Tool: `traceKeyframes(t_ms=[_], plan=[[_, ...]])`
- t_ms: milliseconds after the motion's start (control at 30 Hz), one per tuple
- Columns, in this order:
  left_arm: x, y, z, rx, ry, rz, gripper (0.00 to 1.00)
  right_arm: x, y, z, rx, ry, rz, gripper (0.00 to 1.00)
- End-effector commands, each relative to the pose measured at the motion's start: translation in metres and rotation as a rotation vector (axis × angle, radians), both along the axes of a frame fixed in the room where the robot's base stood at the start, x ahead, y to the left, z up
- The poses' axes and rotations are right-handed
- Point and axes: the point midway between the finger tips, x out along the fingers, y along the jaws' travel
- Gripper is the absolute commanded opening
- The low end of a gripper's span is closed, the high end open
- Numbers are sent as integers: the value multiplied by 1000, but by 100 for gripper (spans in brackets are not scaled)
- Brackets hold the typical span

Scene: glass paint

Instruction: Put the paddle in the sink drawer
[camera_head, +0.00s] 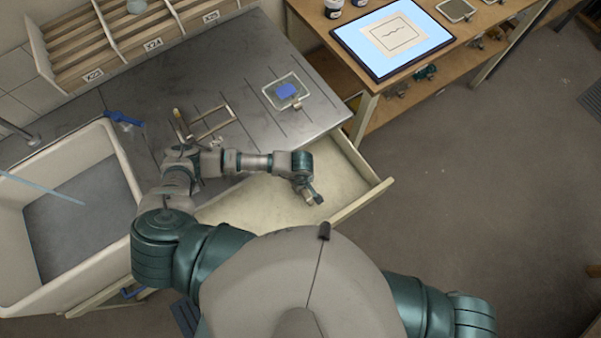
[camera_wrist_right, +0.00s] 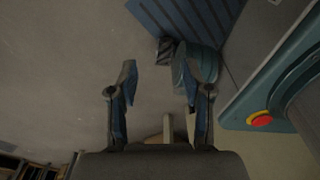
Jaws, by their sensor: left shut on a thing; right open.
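A pale open drawer (camera_head: 372,193) juts out below the grey steel worktop in the head view, its inside partly hidden by my arm. My left gripper (camera_head: 313,195) is over the drawer, pointing down and to the right. It is shut on a small dark thing, mostly hidden by the gripper; I cannot tell whether this is the paddle. I cannot pick out a paddle for certain elsewhere. My right gripper (camera_wrist_right: 157,85) is open and empty in the right wrist view, its two fingers well apart above the floor.
A deep white sink (camera_head: 122,160) stands left, with a blue thing (camera_head: 122,119) at its rim. A glass piece with a blue patch (camera_head: 287,91) and a wooden frame (camera_head: 213,119) lie on the worktop. A lit panel (camera_head: 430,47) is on the wooden bench.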

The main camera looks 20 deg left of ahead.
Motion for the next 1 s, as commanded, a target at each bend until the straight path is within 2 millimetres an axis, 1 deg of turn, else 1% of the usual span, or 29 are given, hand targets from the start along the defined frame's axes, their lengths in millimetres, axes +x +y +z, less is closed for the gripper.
traceKeyframes(t_ms=[33, 67, 100, 133, 400, 467, 533, 667, 800, 900, 1000], plan=[[0, 1, -2, 0, 0, 0, 27, 0, -1, -1, -1, 0, 1, 50], [0, 2, -1, 0, 0, 0, 34, 0, -2, -1, -2, 1, 1, 50], [0, 2, -1, -1, 1, 0, 44, 0, -3, -1, -4, 0, 2, 50], [0, 2, -1, -1, 1, 0, 47, 0, -4, -1, -5, 0, 2, 50], [0, 3, 0, -2, 1, 0, 47, 0, -9, 0, -11, 0, 4, 50], [0, 3, 2, -1, 0, 0, 47, 0, -9, 2, -10, 0, 3, 50], [1, 2, 8, -3, -2, 0, 47, 0, -8, 0, -10, 0, 3, 50], [1, 1, 31, -3, -4, -2, 47, 0, -3, -1, -3, 0, 2, 50], [2, 1, 63, -2, -5, -1, 47, -1, 3, -4, 3, 2, -1, 50], [2, 1, 85, -4, -5, -2, 47, -1, 3, -5, 4, 2, -2, 50], [1, 1, 102, -2, -4, -1, 47, -1, 2, -7, 3, 2, -1, 50]])
